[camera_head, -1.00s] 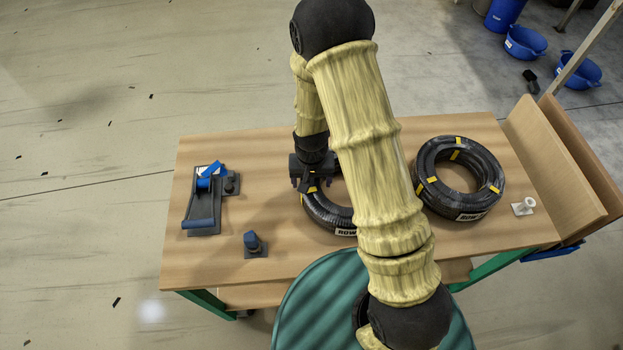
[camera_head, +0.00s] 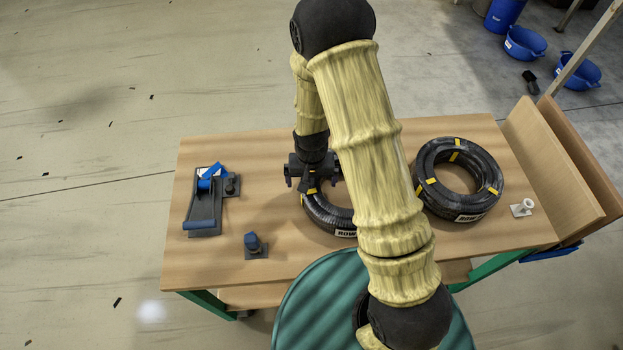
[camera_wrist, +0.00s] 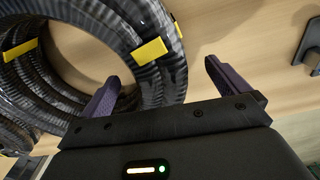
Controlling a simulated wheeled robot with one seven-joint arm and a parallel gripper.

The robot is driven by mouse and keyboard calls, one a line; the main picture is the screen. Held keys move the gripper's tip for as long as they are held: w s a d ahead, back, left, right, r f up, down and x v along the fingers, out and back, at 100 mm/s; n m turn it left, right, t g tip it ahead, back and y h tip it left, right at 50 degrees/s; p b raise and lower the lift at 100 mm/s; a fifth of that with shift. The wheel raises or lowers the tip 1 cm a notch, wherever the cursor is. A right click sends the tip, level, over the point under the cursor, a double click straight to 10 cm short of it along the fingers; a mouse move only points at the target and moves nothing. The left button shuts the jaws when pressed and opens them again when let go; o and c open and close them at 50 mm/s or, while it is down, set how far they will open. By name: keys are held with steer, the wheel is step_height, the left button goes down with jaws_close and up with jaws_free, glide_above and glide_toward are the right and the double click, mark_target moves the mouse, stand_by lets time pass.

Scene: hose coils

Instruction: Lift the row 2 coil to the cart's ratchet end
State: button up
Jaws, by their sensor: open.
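A black hose coil with yellow bands lies on the wooden cart top, partly behind my arm, in the head view (camera_head: 322,214). Its label reads "ROW"; the number is hidden. My gripper (camera_head: 311,183) is open at the coil's far-left side. In the wrist view, the gripper's purple fingers (camera_wrist: 162,72) are apart, with the coil's ring (camera_wrist: 172,62) between them. The left finger overlaps the ring's inner side; the right is outside it, over bare wood. Contact is unclear. The ratchet (camera_head: 205,205), with a blue strap, is at the cart's left end (camera_head: 180,262).
A second black coil (camera_head: 432,198) lies at the right; its row number is unreadable. A small blue-topped post (camera_head: 254,244) stands near the front left. A white fitting (camera_head: 522,207) and upright boards (camera_head: 548,165) are at the right end. Bare wood lies between the ratchet and coil.

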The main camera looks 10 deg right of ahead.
steer(key=shift+s+r+p, duration=0.15)
steer(key=shift+r+p, duration=2.1)
steer(key=shift+r, duration=0.8)
step_height(320, 180, up, 17)
steer(key=b, duration=0.1)
steer(key=shift+s+r+b, duration=0.2)
steer(key=shift+s+b, duration=0.15)
steer(key=shift+s, duration=0.1)
steer(key=shift+a, duration=0.1)
steer(key=s+d+n+t, duration=0.1)
steer(key=s+d+t, duration=0.1)
steer(key=s+d, duration=0.7)
steer(key=shift+d, duration=0.45)
steer(key=shift+w, duration=0.1)
